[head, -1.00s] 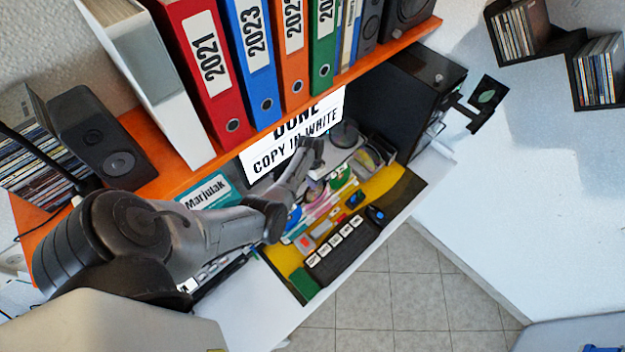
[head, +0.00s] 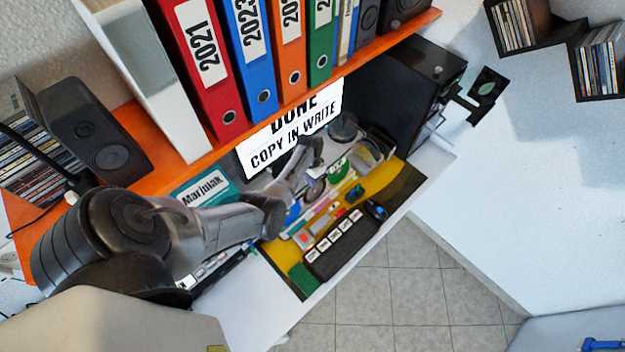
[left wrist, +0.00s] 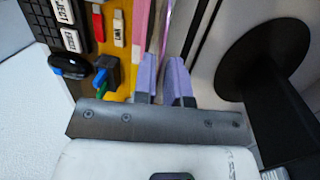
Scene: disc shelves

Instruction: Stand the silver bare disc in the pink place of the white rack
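My left gripper (head: 308,160) reaches over the cluttered desk, in front of the screen. An upright pink strip (left wrist: 143,22) shows beyond the fingers in the left wrist view. Which pale pieces belong to the white rack is unclear, as the arm and clutter hide much. My right gripper is not in view.
An orange shelf (head: 185,178) with binders overhangs the desk. The screen (head: 290,135) reads "DONE COPY IN WRITE". A black case (head: 395,98) stands right. A round black base (left wrist: 262,62) is right of the fingers.

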